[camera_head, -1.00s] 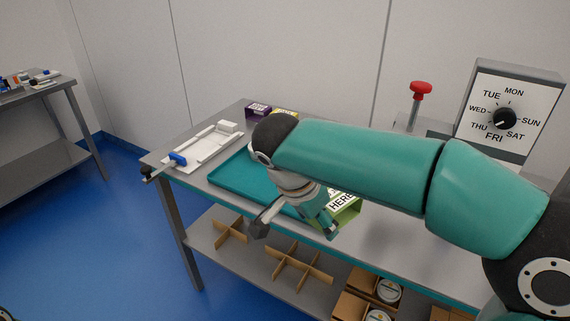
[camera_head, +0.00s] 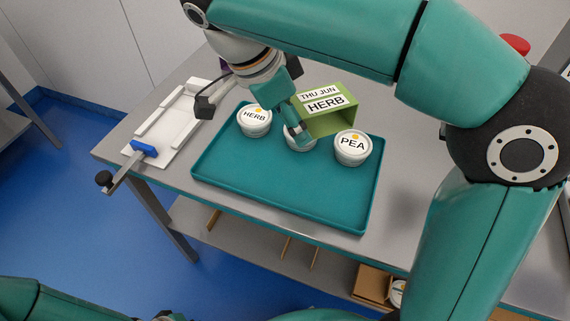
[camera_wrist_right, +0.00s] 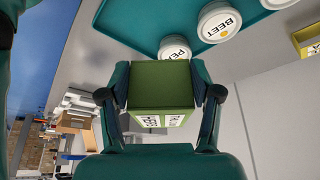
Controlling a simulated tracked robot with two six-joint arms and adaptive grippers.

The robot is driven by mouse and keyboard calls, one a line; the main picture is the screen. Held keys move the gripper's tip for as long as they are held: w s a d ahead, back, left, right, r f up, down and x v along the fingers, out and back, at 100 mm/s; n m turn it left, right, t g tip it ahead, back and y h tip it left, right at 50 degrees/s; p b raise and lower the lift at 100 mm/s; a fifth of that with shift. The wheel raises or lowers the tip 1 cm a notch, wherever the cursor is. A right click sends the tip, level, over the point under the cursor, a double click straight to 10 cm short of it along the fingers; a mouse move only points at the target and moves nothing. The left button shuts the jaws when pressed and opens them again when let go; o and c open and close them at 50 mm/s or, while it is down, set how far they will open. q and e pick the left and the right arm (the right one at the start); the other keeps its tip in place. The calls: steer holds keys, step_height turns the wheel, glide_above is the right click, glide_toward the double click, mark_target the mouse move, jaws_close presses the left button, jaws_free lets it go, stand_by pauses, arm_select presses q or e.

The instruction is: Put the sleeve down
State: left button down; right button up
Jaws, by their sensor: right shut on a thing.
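The sleeve is a green box-like piece with white labels reading THU JUN and HERB (camera_head: 342,122). In the head view it is at the back edge of the teal tray, its open end facing the front. My right gripper (camera_head: 297,130) comes from above left and is shut on it. In the right wrist view the sleeve (camera_wrist_right: 160,78) sits between the two fingers (camera_wrist_right: 160,98). Whether its underside touches anything is hidden. My left gripper is not in view.
The teal tray (camera_head: 275,195) holds a HERB tub (camera_head: 254,120), a PEA tub (camera_head: 352,148) and, partly behind my gripper, a middle tub (camera_head: 298,144), labelled BEET in the wrist view (camera_wrist_right: 219,22). A white fixture with a blue clamp (camera_head: 143,149) stands left. The tray's front is clear.

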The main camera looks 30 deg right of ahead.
mark_target(293, 189)
step_height(293, 189, down, 18)
steer(key=shift+a+f+b, duration=0.1)
steer(key=shift+a+b, duration=0.05)
steer(key=shift+b, duration=0.7)
steer(key=o, duration=0.7)
steer(key=shift+c, duration=0.2)
steer(key=p+v, duration=0.1)
steer(key=v, duration=1.1)
